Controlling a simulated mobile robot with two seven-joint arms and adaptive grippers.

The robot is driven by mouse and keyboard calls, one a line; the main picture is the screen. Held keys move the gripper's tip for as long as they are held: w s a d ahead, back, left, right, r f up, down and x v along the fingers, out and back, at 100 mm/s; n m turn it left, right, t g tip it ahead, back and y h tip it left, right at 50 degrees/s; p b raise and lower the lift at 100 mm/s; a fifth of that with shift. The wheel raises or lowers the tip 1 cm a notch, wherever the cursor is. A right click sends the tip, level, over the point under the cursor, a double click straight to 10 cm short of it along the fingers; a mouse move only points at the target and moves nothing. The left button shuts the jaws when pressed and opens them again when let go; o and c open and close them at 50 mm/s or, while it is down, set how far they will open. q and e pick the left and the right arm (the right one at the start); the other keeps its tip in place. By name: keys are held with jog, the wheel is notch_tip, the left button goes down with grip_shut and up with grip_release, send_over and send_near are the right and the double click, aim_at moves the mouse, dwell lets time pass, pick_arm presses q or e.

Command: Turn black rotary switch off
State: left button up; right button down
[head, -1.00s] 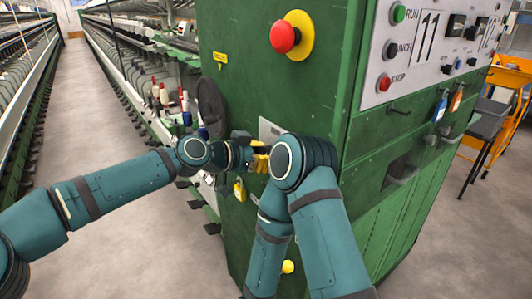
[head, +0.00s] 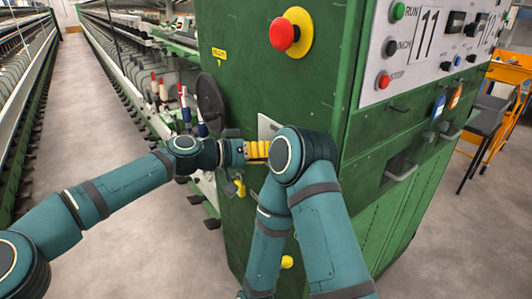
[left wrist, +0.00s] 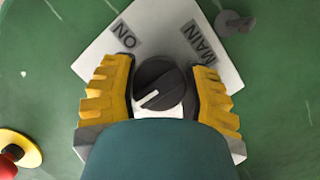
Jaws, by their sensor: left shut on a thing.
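The black rotary switch (left wrist: 160,87) sits on a pale plate (left wrist: 150,38) marked ON and MAIN, on the machine's green panel. Its white pointer line is aimed to the lower left in the left wrist view. My left gripper (left wrist: 155,90) has its yellow fingers on either side of the switch and is shut on it. In the head view this gripper (head: 257,150) is at the green panel, and the switch is hidden there. The plate's upper corner (head: 268,127) shows above the fingers. My right arm folds in front of the panel; its gripper cannot be made out.
A red emergency button (head: 284,34) on a yellow disc sits above. A yellow padlock-like piece (head: 239,187) hangs below my left gripper. A grey knob (left wrist: 232,22) is near the plate. Control buttons (head: 384,81) are on the right face. The left aisle floor (head: 85,140) is clear.

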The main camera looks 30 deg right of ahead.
dwell(0.4)
pick_arm(q)
jog(key=o, duration=1.2)
jog(key=shift+d, duration=0.1)
jog(key=v, duration=1.2)
